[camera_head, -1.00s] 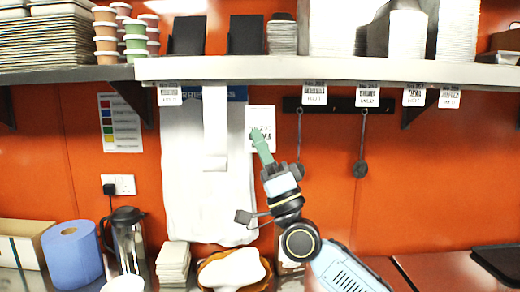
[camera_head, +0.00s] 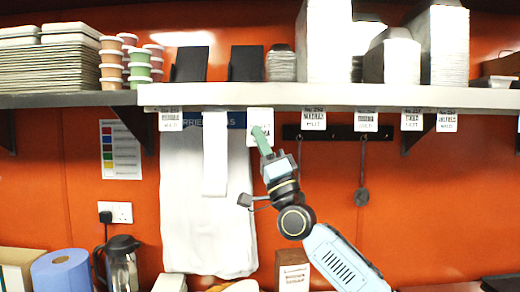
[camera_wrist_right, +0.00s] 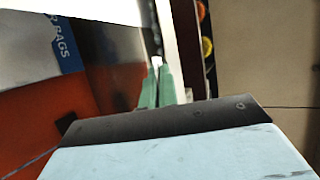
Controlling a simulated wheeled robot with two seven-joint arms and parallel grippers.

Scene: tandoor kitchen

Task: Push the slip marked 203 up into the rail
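A white slip (camera_head: 260,122) is held upright against the wall side by my right gripper (camera_head: 262,140); its number is hidden or too small to read. The gripper's green fingers are shut on it, overlapping its lower part. The slip's top edge meets the lower edge of the pale rail (camera_head: 330,95) along the shelf front; I cannot tell how far it is in. Its bottom hangs lower than the neighbouring slips. In the right wrist view the green fingers (camera_wrist_right: 157,85) are close together with white between them. My left gripper is not in view.
Other slips hang from the rail: one at left (camera_head: 170,120) and several at right, such as this one (camera_head: 314,119). A white bag stack (camera_head: 205,210) hangs behind my gripper. A dark bar (camera_head: 340,133) with hanging utensils is to the right. Tubs and boxes stand on the shelf.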

